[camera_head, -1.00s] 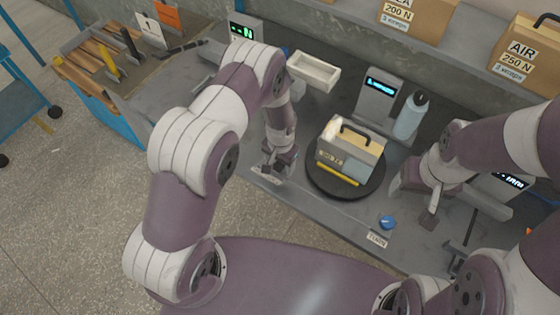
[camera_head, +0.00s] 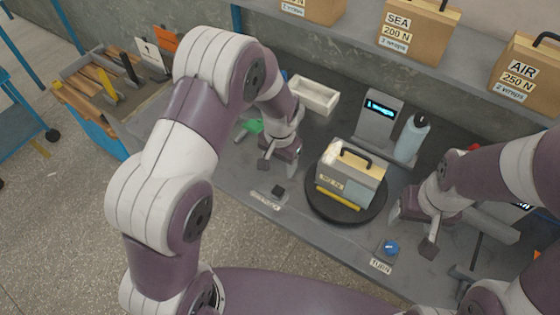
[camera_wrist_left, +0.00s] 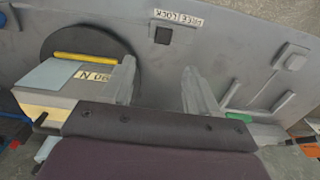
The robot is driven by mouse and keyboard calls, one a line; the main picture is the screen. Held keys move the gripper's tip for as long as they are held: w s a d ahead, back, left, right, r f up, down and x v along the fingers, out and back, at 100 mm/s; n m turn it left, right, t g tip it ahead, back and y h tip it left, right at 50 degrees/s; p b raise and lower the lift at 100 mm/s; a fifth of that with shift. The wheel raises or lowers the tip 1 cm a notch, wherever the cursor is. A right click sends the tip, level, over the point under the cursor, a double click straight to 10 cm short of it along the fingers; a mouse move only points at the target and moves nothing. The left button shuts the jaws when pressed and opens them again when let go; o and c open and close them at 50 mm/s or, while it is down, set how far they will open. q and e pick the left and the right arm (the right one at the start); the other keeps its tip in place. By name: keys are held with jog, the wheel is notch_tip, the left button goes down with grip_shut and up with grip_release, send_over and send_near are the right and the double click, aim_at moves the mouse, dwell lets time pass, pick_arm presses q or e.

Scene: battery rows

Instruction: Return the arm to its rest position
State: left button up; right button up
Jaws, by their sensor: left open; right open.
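My left gripper (camera_head: 279,167) is open and empty above the bench, left of the black turntable (camera_head: 316,205). In the left wrist view its two fingers (camera_wrist_left: 161,92) stand apart with bare grey bench between them. The left arm is raised and bent high at the left of the head view. My right gripper (camera_head: 413,232) is open and empty near the blue knob (camera_head: 391,248), right of the turntable. A box (camera_head: 350,180) with a dark handle and a yellow strip stands on the turntable. The FREE/LOCK label (camera_wrist_left: 179,18) and a small black square (camera_wrist_left: 162,36) are clear of the left gripper.
A display stand (camera_head: 377,125) and a bottle (camera_head: 411,138) stand behind the turntable. A white tray (camera_head: 314,94) lies behind the left gripper. A shelf above holds cartons, including AIR (camera_head: 525,75) and SEA (camera_head: 410,30). Tools lie in a tray (camera_head: 75,95) at far left.

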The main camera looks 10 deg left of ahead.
pick_arm(q)
jog(key=s+a+r+n+t, duration=0.1)
jog(key=s+a+r+n, duration=0.2)
jog(key=s+a+r, duration=0.3)
jog(key=s+r, duration=0.4)
jog(key=s, duration=0.4)
jog(key=shift+s+a+r+n, duration=0.2)
jog(key=shift+a+r+n, duration=0.15)
jog(key=shift+a+n, duration=0.05)
